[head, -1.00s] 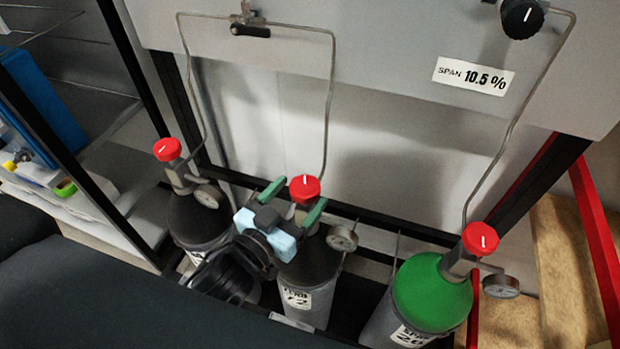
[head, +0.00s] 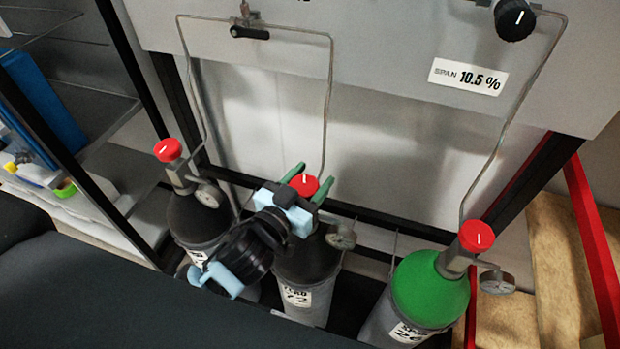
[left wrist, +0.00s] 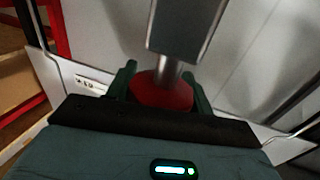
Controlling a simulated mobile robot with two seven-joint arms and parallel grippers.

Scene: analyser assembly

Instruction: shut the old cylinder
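Three gas cylinders with red knobs stand in a row: a left dark-topped one (head: 192,217), a middle dark-topped one (head: 312,265) and a right green-topped one (head: 430,292). None is visibly marked as old. My left gripper (head: 308,178) is at the middle cylinder's red knob (head: 305,186), its green fingers on either side and seemingly touching it. In the left wrist view the same knob (left wrist: 162,92) fills the gap between the fingers. The left knob (head: 168,150) and right knob (head: 477,236) are untouched. My right gripper is out of view.
Pressure gauges (head: 341,237) stick out beside the valves. Thin pipes rise to a panel with a black lever (head: 249,32), a black knob (head: 514,19) and a "SPAN 10.5 %" label (head: 467,77). A dark frame bar runs behind the cylinders.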

